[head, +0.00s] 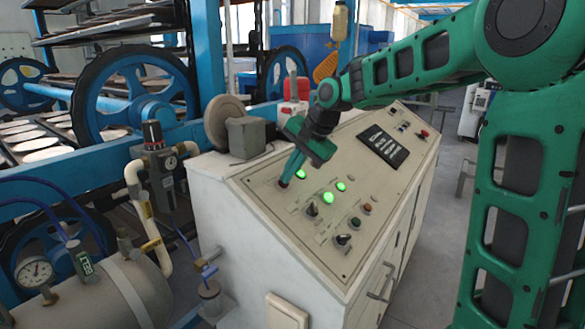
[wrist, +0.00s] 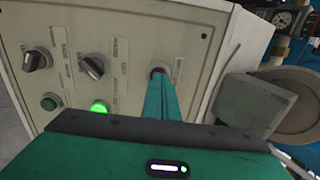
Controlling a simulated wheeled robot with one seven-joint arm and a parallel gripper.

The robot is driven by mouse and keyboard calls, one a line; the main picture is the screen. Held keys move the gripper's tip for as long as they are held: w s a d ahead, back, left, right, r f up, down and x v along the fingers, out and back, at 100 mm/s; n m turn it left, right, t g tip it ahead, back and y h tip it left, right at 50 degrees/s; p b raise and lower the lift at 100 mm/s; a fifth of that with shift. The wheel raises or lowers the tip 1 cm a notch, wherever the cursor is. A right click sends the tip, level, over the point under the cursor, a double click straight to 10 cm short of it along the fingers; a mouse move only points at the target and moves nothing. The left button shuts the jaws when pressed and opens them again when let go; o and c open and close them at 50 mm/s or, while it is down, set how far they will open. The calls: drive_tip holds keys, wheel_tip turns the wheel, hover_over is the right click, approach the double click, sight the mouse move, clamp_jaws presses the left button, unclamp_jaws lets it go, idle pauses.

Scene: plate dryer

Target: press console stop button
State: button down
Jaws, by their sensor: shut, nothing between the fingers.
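The cream console (head: 330,215) has a sloped panel with buttons, lamps and knobs. My gripper (head: 286,180) is shut and empty, pointing down at the panel's near left part. Its fingertips are at a dark red button (head: 282,184), mostly hidden behind them. The wrist view shows the shut fingertips (wrist: 158,82) over this red button (wrist: 158,70), whose rim shows just past them. I cannot tell whether they touch or press it. The button's label is too small to read.
Lit green lamps (head: 328,198) and black selector knobs (head: 343,240) are close by on the panel. Another red button (head: 423,134) is at its far end. A grey box (head: 245,138) and a round disc stand behind the panel's left edge.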

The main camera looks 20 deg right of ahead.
drive_tip(key=shift+f, duration=0.1)
drive_tip(key=shift+w+a+f, duration=0.2)
drive_tip(key=shift+f, duration=0.35)
drive_tip(key=shift+s+a+f, duration=0.1)
drive_tip(key=shift+s, duration=0.1)
drive_tip(key=shift+f, duration=0.15)
drive_tip(key=shift+w+d+r, duration=0.1)
drive_tip(key=shift+d+r, duration=0.1)
drive_tip(key=shift+r, duration=0.25)
drive_tip(key=v, duration=1.4)
drive_tip(key=shift+f, duration=0.1)
